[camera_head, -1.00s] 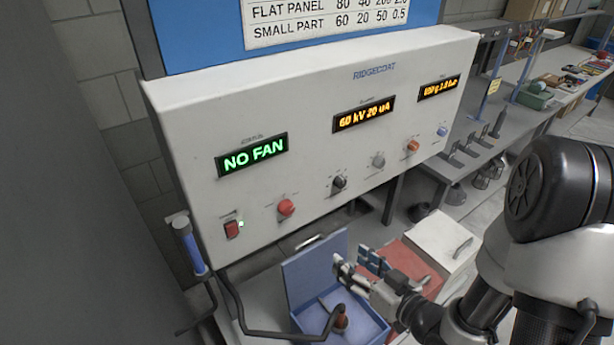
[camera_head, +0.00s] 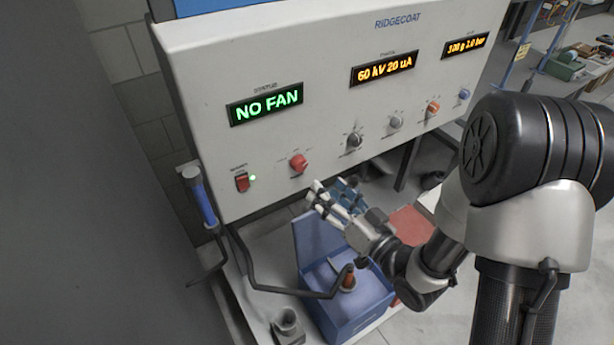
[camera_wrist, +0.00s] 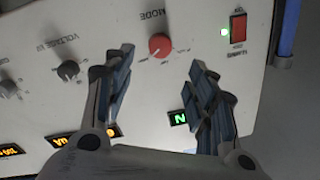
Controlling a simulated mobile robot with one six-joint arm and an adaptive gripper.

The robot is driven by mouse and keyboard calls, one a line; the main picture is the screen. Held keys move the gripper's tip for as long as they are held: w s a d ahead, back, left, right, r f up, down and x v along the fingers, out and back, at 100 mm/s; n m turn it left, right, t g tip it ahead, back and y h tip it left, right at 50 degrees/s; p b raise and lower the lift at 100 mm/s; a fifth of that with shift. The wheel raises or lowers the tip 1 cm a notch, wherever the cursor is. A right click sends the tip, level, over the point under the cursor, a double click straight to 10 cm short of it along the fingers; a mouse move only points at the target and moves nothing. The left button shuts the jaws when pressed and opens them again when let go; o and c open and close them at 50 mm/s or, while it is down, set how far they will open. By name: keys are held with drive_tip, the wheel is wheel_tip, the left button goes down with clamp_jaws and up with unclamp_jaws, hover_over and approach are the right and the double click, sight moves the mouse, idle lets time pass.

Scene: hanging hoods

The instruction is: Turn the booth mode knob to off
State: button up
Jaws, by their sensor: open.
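The red mode knob (camera_head: 298,163) is on the lower left of the white control panel, between the red rocker switch and a black knob. In the wrist view the mode knob (camera_wrist: 159,44) sits under the printed word MODE, which appears upside down. My gripper (camera_head: 317,190) is below and slightly right of the mode knob in the head view. In the wrist view my gripper (camera_wrist: 162,75) has its fingers wide apart and empty, with the knob lying between and beyond the fingertips. The fingers do not appear to touch it. The green status display (camera_head: 265,107) reads NO FAN.
A red rocker switch (camera_head: 242,182) with a lit green lamp is left of the knob. A black voltage knob (camera_head: 354,140) is to the right. A blue-handled tool (camera_head: 203,200) hangs at the panel's left edge.

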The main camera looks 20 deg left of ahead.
sight(302, 166)
drive_tip(key=x, duration=0.9)
drive_tip(key=shift+c, duration=0.4)
drive_tip(key=c, duration=1)
